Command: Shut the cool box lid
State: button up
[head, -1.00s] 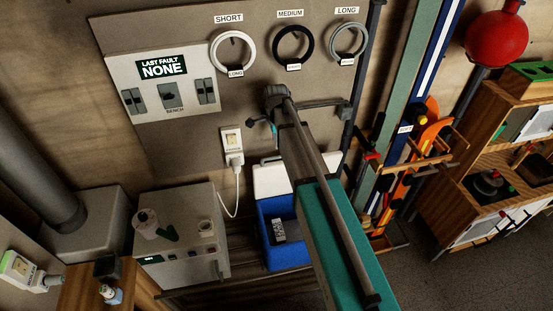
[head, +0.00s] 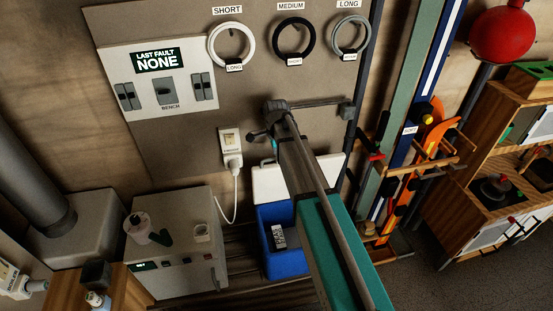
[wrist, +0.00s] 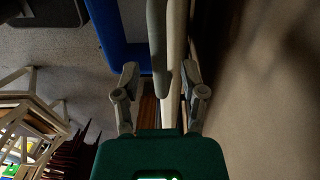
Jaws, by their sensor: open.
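The blue cool box (head: 284,262) stands on the floor in the head view, its mouth open with a dark item carrying a pale label (head: 279,237) inside. Its white lid (head: 268,182) stands raised at the back of the box; my arm covers part of both. In the wrist view the blue box wall (wrist: 113,30) is at upper left, and the pale lid (wrist: 158,40) is seen nearly edge-on. My gripper (wrist: 161,80) is open, with the lid's edge lying between the fingers in the picture. I cannot tell whether they touch. In the head view the fingers are hidden behind my arm.
A grey cabinet (head: 175,245) stands left of the box, with a white cable running to a wall socket (head: 230,148). Skis in a rack (head: 400,185) and a wooden shelf unit (head: 490,190) are at right. The wall is close behind the lid.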

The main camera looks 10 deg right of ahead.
jog(key=shift+f, duration=0.1)
dwell(0.3)
grip_shut()
